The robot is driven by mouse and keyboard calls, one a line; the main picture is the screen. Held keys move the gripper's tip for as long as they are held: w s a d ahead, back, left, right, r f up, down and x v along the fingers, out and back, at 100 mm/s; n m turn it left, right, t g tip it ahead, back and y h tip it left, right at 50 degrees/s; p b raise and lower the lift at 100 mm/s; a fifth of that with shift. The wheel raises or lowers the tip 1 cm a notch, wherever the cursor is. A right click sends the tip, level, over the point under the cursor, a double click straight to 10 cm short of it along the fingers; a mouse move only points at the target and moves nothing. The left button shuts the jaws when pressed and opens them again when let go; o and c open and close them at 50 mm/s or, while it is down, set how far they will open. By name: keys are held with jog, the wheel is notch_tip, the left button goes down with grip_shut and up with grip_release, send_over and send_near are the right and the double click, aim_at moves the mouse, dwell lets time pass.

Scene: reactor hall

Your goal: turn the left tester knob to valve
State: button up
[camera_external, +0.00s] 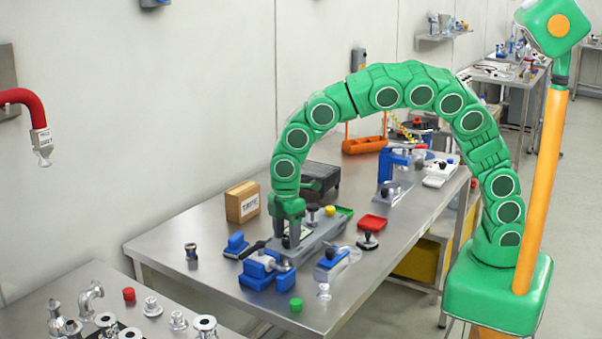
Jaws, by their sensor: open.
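A long grey unit (322,232), which looks like the tester, lies on the steel table. A black knob (312,209) and a yellow knob (330,210) stand out near its far side. My gripper (289,240) points down at the left end of this unit, at the end of my green arched arm. It is open, with no object seen held in it. The gripper covers that end of the unit, so a knob there and its setting are hidden. I cannot tell whether the fingers touch anything.
A blue vise-like device (266,272) stands close in front of my gripper. A cardboard box (242,202) is to its left, and a dark box (318,177) is behind. The table's left part is mostly clear.

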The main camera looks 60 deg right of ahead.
jog(key=shift+f, duration=0.35)
grip_shut()
